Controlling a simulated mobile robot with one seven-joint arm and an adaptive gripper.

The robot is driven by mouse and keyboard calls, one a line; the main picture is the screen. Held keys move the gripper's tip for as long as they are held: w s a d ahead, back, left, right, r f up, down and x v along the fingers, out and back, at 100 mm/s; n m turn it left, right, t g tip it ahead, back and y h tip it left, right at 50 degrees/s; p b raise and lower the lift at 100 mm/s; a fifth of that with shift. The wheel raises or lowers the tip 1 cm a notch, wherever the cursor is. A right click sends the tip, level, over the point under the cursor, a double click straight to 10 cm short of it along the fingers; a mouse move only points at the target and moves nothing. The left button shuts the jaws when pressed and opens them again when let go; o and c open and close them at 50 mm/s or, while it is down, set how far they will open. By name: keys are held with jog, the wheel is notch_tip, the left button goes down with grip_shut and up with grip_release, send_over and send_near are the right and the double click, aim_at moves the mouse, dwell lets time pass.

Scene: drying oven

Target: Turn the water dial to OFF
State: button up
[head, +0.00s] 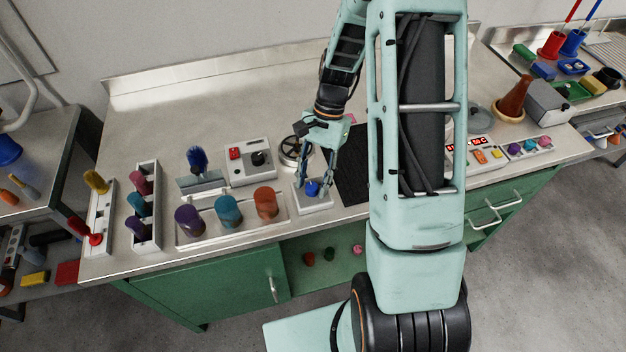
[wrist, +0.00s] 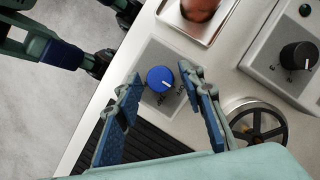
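The water dial (wrist: 158,77) is a round blue knob on a pale grey plate (wrist: 148,60) in the wrist view. Its short white mark points to the lower right of the picture. My gripper (wrist: 160,84) is open, with one finger on each side of the dial and a gap to the knob. In the head view my gripper (head: 316,182) hangs down over the box.
A grey box with a black knob (wrist: 298,56) and a handwheel (wrist: 258,122) lie to the right in the wrist view. A tray with several coloured cups (head: 228,212) stands left of the dial in the head view. A black mat (head: 352,165) lies right of it.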

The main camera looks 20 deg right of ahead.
jog(key=v, duration=1.2)
dwell(0.6)
